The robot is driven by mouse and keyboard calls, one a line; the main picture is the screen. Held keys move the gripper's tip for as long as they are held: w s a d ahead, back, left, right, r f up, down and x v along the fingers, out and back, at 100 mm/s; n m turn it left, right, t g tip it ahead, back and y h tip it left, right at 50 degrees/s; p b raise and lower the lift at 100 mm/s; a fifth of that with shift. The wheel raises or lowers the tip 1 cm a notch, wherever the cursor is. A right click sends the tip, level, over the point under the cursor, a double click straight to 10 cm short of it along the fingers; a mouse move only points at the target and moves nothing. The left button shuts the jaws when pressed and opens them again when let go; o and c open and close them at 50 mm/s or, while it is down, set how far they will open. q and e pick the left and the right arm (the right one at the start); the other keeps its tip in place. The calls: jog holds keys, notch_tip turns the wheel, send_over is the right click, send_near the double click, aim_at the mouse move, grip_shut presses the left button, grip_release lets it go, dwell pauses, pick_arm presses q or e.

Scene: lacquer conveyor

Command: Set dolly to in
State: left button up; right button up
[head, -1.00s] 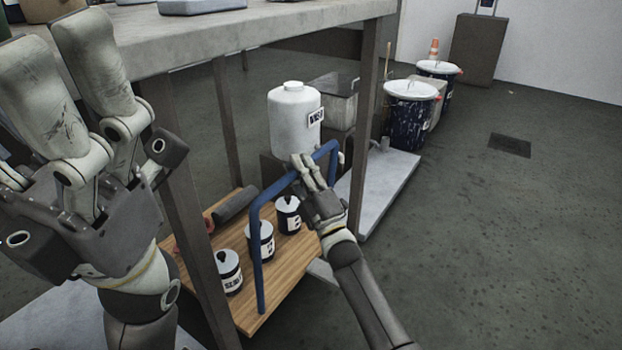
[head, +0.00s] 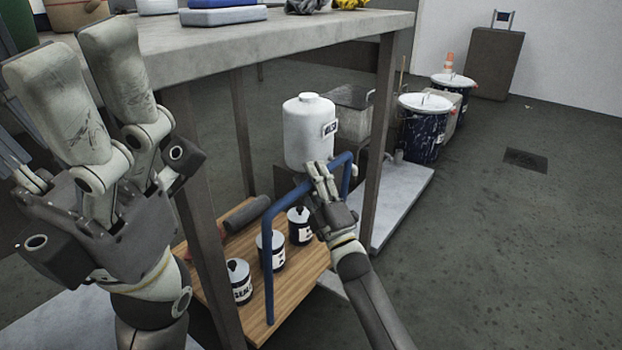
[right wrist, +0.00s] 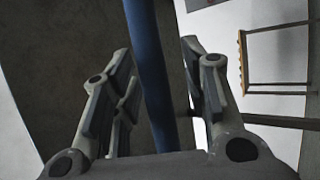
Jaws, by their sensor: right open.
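The dolly is a wooden board (head: 294,277) with a blue tube handle (head: 268,262), low beside and partly under the grey table. Several black-and-white cans (head: 271,251) and a dark roller (head: 246,215) are on it. My right gripper (head: 320,180) is at the upper bar of the handle. In the right wrist view the blue bar (right wrist: 150,75) runs between the open fingers (right wrist: 160,80), with gaps on both sides. My left gripper (head: 95,90) is raised at the left, fingers up, nothing seen in it.
The table (head: 230,40) has legs close to the dolly. A white tank (head: 309,135) stands behind the handle. Lidded bins (head: 420,135) stand beyond a pale slab (head: 405,205). The floor at the right is clear around a dark drain (head: 525,160).

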jog(key=v, duration=1.2)
